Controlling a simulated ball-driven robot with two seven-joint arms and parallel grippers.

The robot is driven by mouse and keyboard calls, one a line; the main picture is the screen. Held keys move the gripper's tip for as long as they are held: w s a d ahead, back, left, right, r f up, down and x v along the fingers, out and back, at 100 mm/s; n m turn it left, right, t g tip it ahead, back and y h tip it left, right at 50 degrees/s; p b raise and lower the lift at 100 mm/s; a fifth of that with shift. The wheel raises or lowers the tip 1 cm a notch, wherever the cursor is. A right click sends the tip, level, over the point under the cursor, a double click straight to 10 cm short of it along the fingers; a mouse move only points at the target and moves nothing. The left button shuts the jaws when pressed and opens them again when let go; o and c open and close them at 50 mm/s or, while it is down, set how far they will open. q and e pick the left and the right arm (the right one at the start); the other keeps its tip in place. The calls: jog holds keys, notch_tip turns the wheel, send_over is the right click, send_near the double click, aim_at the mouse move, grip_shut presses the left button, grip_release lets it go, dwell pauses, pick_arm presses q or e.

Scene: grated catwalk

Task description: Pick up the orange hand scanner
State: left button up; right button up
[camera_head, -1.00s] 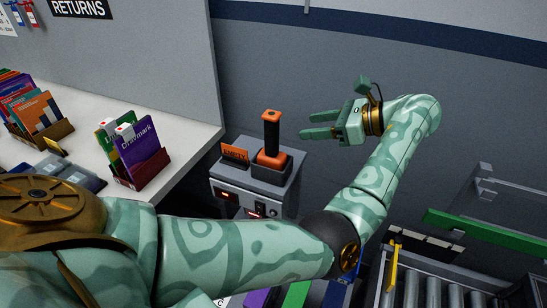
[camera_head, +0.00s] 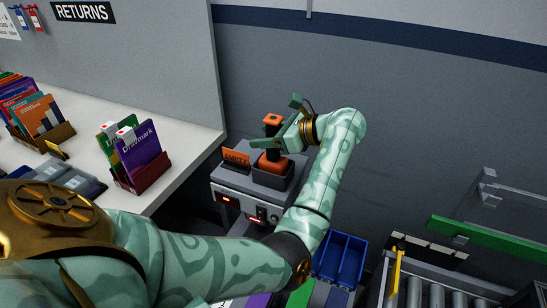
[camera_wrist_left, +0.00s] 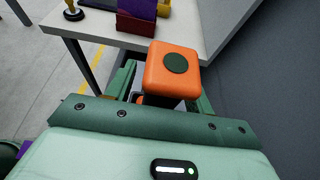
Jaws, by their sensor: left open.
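The orange hand scanner (camera_head: 272,119) stands upright in its dark cradle on a grey pedestal (camera_head: 244,181), with an orange top, dark handle and orange lower part. In the left wrist view its orange top with a dark round spot (camera_wrist_left: 174,62) is close to the camera. My left gripper (camera_head: 271,139) is open at the handle. Its green fingers show on either side of the scanner in the wrist view, and the scanner's top hides part of them. I cannot tell whether they touch it. My right gripper is not in view.
An orange "EMPTY" sign (camera_head: 236,157) stands on the pedestal left of the scanner. A white counter (camera_head: 188,140) with book holders is at left. A blue bin (camera_head: 340,258) and a roller conveyor (camera_head: 435,292) are at lower right. A grey wall is behind.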

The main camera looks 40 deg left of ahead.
pick_arm(q)
jog(key=shift+c, duration=0.3)
grip_shut()
